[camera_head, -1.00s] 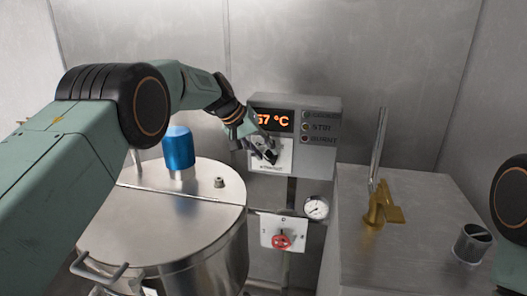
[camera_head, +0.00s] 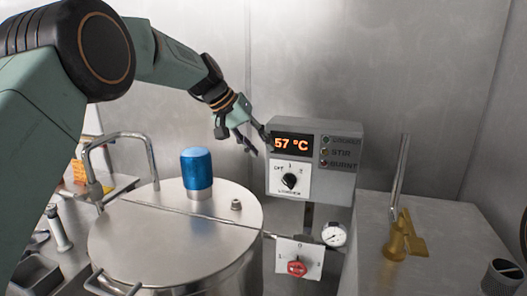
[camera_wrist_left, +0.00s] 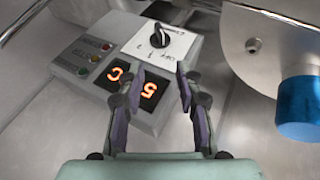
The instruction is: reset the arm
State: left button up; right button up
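My left arm comes in from the left in the head view. Its left gripper (camera_head: 255,136) is at the upper left corner of the grey control box (camera_head: 342,180), and the box's display reads 57 °C. In the left wrist view the two fingers (camera_wrist_left: 160,85) stand apart with nothing held between them, in front of the display (camera_wrist_left: 132,86). The black knob (camera_head: 289,181) on the box's white plate is clear of the gripper. It also shows in the wrist view (camera_wrist_left: 160,36). My right gripper is not in view.
A steel kettle lid (camera_head: 140,235) with a blue cylinder (camera_head: 197,170) stands below the left arm. A red valve knob (camera_head: 297,268) and a gauge (camera_head: 334,234) are under the box. A brass lever piece (camera_head: 402,240) and a metal cup (camera_head: 501,278) stand on the right counter.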

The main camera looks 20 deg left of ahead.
aim_at(284, 176)
pick_arm(q)
jog(key=shift+s, duration=0.2)
jog(key=x, duration=1.2)
jog(key=shift+f, duration=0.15)
jog(key=shift+w+d+y, duration=0.1)
jog(key=shift+w+y, duration=0.05)
jog(key=shift+y, duration=0.25)
jog(key=shift+d+p, duration=0.1)
jog(key=shift+p, duration=0.2)
